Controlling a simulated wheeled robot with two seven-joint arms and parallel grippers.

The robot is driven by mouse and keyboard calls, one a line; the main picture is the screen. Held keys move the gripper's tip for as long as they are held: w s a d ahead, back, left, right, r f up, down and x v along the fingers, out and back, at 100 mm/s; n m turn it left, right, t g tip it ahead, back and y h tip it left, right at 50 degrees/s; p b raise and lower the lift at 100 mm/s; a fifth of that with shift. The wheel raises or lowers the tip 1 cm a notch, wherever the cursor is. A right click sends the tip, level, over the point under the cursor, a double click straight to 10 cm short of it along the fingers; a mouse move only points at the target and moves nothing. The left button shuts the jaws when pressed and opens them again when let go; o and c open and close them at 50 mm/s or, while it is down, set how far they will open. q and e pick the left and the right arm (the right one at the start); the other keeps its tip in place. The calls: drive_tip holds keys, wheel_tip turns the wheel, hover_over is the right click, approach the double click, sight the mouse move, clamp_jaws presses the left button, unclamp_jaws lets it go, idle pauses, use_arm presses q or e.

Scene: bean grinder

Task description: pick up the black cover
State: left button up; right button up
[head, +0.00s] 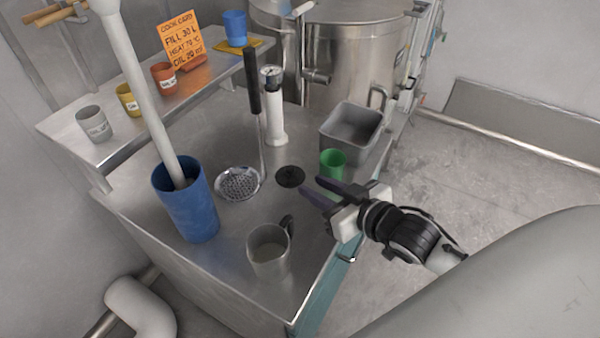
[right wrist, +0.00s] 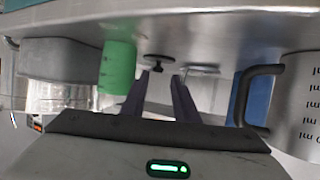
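The black cover (head: 290,177) is a small dark disc lying flat on the steel table, between the strainer ladle and the green cup. It also shows in the right wrist view (right wrist: 158,60), with a small knob, just beyond the fingertips and roughly in line with the gap between them. My right gripper (head: 311,188) is open and empty, close to the cover on its right side and apart from it. Its two dark fingers also show in the right wrist view (right wrist: 161,82). My left gripper is not in view.
A green cup (head: 333,163) stands close behind the right gripper. A grey mug (head: 268,252) stands in front, a strainer ladle (head: 238,184) left, a blue container (head: 187,205) further left. A grey metal bin (head: 351,134) and a white grinder-like cylinder (head: 275,118) stand behind.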

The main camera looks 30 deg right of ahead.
sight(293, 171)
drive_tip(key=x, duration=0.2)
drive_tip(key=shift+w+a, duration=0.2)
drive_tip(key=shift+w, duration=0.2)
drive_tip(key=shift+d+r+x, duration=0.1)
drive_tip(key=shift+x, duration=1.4)
drive_tip(key=shift+d+r+x, duration=0.15)
drive_tip(key=shift+x, duration=1.35)
drive_tip(key=shift+w, duration=0.15)
clamp_jaws()
